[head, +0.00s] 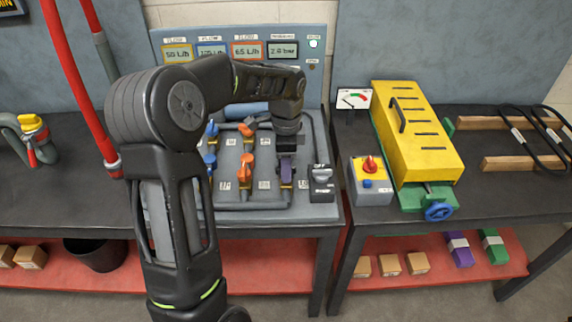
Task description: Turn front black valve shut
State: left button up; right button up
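My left arm rises from the bottom and bends right over the valve panel (232,207). My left gripper (287,152) points down over the right-hand valve column. A dark, purplish handle (287,172) shows just below its fingers, in the place of the front black valve; the gripper hides most of that column. Whether the fingers touch or grip the handle cannot be told. The front orange valve (245,167) and back orange valve (246,128) stand to the left. Blue valves (209,160) are further left, partly behind my arm. My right gripper is out of view.
A black OFF switch box (321,182) stands close right of the gripper. Displays (247,50) line the panel's back. Further right are a grey box with a red knob (370,168) and a yellow machine (420,145).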

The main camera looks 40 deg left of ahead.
pick_arm(q)
jog(key=shift+o, duration=0.7)
notch_tip(320, 180, up, 8)
jog(key=shift+f+b, duration=0.1)
jog(key=shift+b, duration=0.2)
jog(key=shift+f, duration=0.1)
